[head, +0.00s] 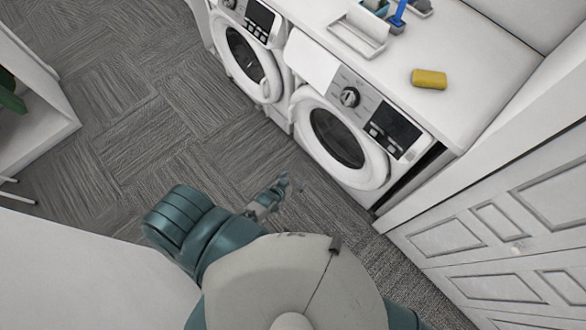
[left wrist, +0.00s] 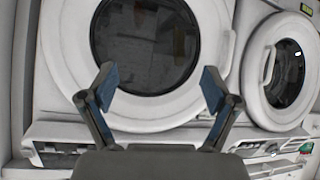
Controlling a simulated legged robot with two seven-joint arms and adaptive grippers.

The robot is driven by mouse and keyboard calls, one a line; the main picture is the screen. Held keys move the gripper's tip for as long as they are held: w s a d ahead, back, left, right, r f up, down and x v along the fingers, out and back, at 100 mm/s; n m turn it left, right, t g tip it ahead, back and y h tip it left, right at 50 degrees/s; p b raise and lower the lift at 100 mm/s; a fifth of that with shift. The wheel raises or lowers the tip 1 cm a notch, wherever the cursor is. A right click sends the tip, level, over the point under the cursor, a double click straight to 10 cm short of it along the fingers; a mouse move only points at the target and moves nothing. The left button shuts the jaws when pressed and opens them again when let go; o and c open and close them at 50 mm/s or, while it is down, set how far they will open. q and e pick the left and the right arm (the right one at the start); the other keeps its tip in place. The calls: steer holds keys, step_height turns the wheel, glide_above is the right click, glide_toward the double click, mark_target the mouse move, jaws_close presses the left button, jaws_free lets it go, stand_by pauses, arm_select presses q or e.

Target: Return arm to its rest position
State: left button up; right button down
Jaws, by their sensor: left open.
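My left gripper (head: 282,184) shows in the head view at the end of my teal arm, low over the carpet and apart from the washing machines. In the left wrist view my left gripper (left wrist: 158,85) has its two blue-padded fingers spread wide with nothing between them. Behind the fingers is the round dark door of a front-loading machine (left wrist: 145,45). I cannot tell from this view how far the fingertips are from it. My right gripper is not in either view.
Two white machines stand along the wall, the left one (head: 246,62) and the right one (head: 340,140). On the white counter (head: 480,60) are a yellow sponge (head: 429,79) and a white tray (head: 357,36). White panelled cabinets (head: 500,225) stand at the right. Grey carpet (head: 120,110) is clear at the left.

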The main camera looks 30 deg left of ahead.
arm_select(q)
steer(key=shift+d, duration=0.15)
steer(key=s+f+g, duration=0.4)
steer(key=s+f, duration=0.9)
steer(key=s+a+f+m+g, duration=0.1)
steer(key=s+f, duration=0.3)
steer(key=s, duration=0.7)
steer(key=s+a+f+m+g+y, duration=0.1)
steer(key=s+f+g, duration=0.3)
steer(key=s, duration=0.7)
steer(key=shift+a+f+g+y, duration=0.15)
steer(key=shift+f+g+y, duration=0.15)
